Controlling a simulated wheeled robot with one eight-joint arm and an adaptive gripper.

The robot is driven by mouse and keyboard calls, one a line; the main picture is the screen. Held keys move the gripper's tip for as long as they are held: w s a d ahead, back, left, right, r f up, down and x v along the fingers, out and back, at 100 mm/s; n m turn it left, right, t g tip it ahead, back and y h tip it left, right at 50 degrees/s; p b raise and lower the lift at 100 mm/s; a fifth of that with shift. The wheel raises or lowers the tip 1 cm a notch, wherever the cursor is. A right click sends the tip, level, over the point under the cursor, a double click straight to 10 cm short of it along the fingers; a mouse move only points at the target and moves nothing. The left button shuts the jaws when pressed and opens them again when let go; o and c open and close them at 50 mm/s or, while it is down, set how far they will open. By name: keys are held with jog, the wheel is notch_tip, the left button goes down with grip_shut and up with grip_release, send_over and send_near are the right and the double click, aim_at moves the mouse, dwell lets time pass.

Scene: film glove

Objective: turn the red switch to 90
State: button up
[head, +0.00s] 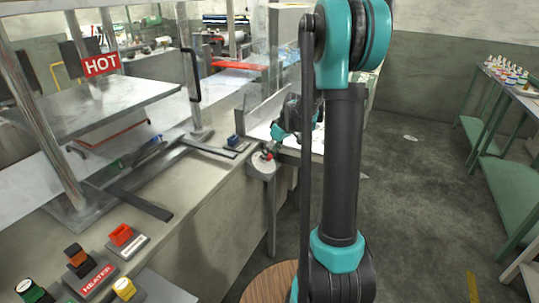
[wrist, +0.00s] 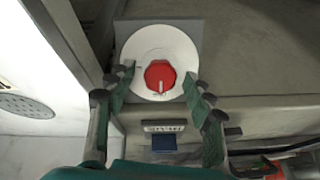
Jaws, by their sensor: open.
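The red switch (wrist: 159,73) is a knob in the middle of a round white dial (wrist: 160,43) in the wrist view. A small pale mark on the knob points toward the bottom of the picture. The dial's printed figures are too small to read. My gripper (wrist: 158,82) is open, with one finger on each side of the knob. The fingertips overlap the dial's lower edges, and clear space shows between them and the knob. In the head view the dial (head: 263,167) shows at the bench's end, with a small red spot at the knob; my arm partly blocks that area.
A bench-top machine has a metal plate (head: 110,105) and a HOT sign (head: 101,65). An orange switch (head: 121,235) and a HEATER switch (head: 90,279) sit on the near panel. A blue part (wrist: 164,143) lies below the dial in the wrist view.

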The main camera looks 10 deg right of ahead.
jog(key=c, duration=1.2)
jog(key=shift+o, duration=0.2)
jog(key=shift+m, duration=0.3)
jog(key=m, duration=0.4)
jog(key=shift+d, duration=0.1)
jog(key=m+y, duration=0.1)
jog(key=m, duration=0.3)
jog(key=shift+m, duration=0.3)
jog(key=m, duration=0.4)
jog(key=shift+d+f+y, duration=0.1)
jog(key=shift+d+y, duration=0.05)
jog(key=shift+y, duration=0.15)
jog(key=shift+m, duration=2.3)
